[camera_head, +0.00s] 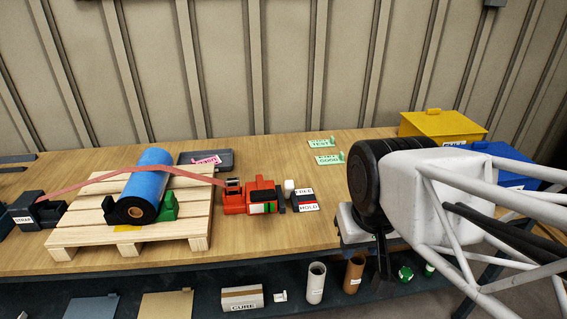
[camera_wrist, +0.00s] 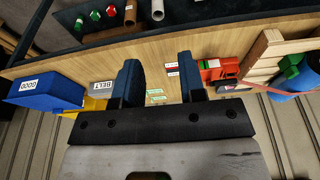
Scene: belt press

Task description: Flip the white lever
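The white lever (camera_head: 289,187) is a small pale block at the left back of a dark switch box (camera_head: 305,198). The box has a white FREE label and a red MOLD label. The lever is near the FREE end; its exact tilt is too small to tell. In the wrist view the box's labels (camera_wrist: 171,69) show just left of the right-hand finger, and the lever cannot be made out. My gripper (camera_wrist: 159,75) is open and empty, its two dark fingers wide apart. In the head view it is to the right of the box, apart from it, partly hidden by my arm.
A red tool (camera_head: 250,198) stands close left of the switch box. A wooden pallet (camera_head: 75,219) carries a blue roll (camera_head: 150,177) under a red strap. Green cards (camera_head: 329,157) lie behind. Yellow (camera_head: 440,124) and blue (camera_head: 505,160) boxes stand at the right. Some table is bare behind the switch box.

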